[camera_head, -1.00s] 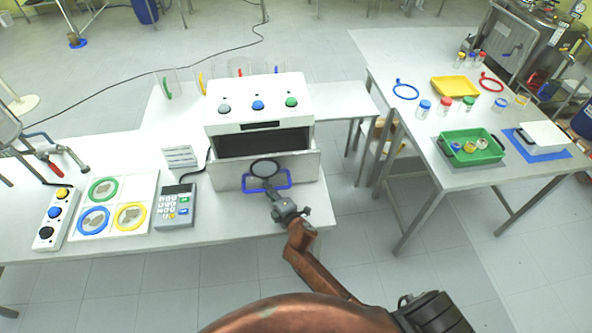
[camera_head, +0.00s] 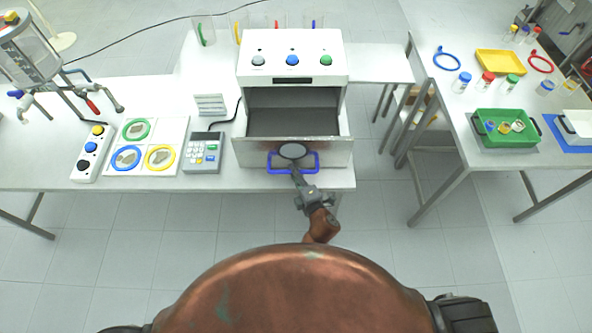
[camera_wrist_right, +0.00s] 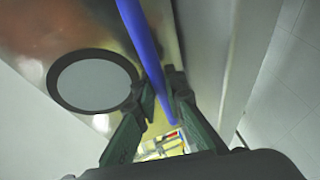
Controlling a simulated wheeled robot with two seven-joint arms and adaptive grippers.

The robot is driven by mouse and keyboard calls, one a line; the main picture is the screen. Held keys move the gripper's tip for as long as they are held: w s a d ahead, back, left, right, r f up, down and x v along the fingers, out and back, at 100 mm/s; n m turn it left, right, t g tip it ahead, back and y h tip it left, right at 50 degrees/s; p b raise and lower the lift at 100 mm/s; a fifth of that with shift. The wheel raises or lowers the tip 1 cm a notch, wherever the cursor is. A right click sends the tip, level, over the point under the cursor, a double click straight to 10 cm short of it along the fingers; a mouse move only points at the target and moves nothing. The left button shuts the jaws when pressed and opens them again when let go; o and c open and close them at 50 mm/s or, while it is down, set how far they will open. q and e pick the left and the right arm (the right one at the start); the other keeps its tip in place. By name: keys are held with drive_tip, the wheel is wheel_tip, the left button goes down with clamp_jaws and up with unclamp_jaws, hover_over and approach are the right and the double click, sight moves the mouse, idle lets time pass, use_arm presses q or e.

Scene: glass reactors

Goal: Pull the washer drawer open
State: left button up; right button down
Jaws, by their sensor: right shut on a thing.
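The washer (camera_head: 290,58) is a white box with grey, blue and green buttons on top. Its drawer (camera_head: 240,152) stands out from the body, and its dark inside shows from above. The blue handle (camera_head: 318,162) is on the drawer's front, and in the right wrist view the blue bar (camera_wrist_right: 140,40) runs between my fingers. My right gripper (camera_head: 294,165) is shut on the handle; it also shows in the right wrist view (camera_wrist_right: 165,98). A dark-rimmed grey disc (camera_wrist_right: 93,82) lies beside the bar and partly covers the handle in the head view. My left gripper is not in view.
A keypad (camera_head: 201,152), a mat with ringed circles (camera_head: 172,132) and a button strip (camera_head: 93,152) lie left of the washer. A second table (camera_head: 440,90) at right holds a green tray (camera_head: 507,141) and jars. The floor before the washer is clear.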

drive_tip(key=c, duration=2)
unclamp_jaws()
drive_tip(key=shift+c, duration=0.2)
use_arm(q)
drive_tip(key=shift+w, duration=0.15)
use_arm(e)
drive_tip(key=shift+o, duration=0.4)
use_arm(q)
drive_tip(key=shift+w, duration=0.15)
use_arm(e)
drive_tip(key=v, duration=1.2)
